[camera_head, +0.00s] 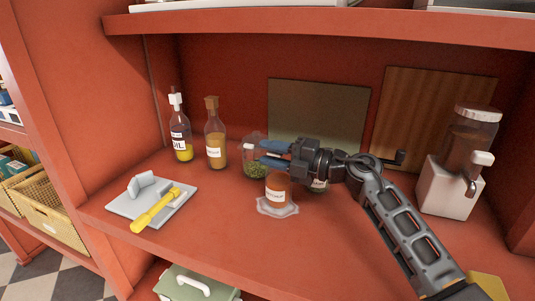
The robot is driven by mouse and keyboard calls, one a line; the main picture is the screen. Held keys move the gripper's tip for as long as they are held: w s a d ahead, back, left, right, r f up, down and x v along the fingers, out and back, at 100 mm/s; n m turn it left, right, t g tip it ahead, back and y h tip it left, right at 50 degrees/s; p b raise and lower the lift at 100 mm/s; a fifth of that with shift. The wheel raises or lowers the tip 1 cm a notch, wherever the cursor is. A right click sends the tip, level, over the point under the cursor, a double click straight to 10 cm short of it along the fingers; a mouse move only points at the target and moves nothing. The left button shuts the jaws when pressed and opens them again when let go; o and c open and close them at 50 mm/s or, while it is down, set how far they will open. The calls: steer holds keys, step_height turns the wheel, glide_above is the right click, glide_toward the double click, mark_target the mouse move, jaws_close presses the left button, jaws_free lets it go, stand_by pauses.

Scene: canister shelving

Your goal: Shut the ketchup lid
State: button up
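A small jar with orange-brown contents and a white label (277,192) stands upright on the shelf; its label is too small to read, and I take it to be the ketchup. My gripper (264,154) is over and slightly left of the jar's top, with its blue fingertips pointing left. The fingers look parted, with nothing visible between them. The gripper hides the jar's top, so I cannot tell how its lid stands. A clear, wavy-edged disc (290,210) lies around the jar's base.
A jar with green contents (252,169) is just behind the fingertips, and another jar (319,185) is partly hidden under my arm. Two bottles (181,140) (216,145) stand left. A grey board with a yellow-handled tool (118,206) lies front left. A dispenser (450,190) stands right.

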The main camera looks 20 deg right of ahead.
mark_target(282, 156)
steer(key=b+v, duration=0.1)
steer(key=v, duration=0.5)
steer(key=shift+s+d, duration=0.2)
steer(key=shift+d, duration=0.05)
steer(key=shift+s+f, duration=0.1)
steer(key=shift+s, duration=0.05)
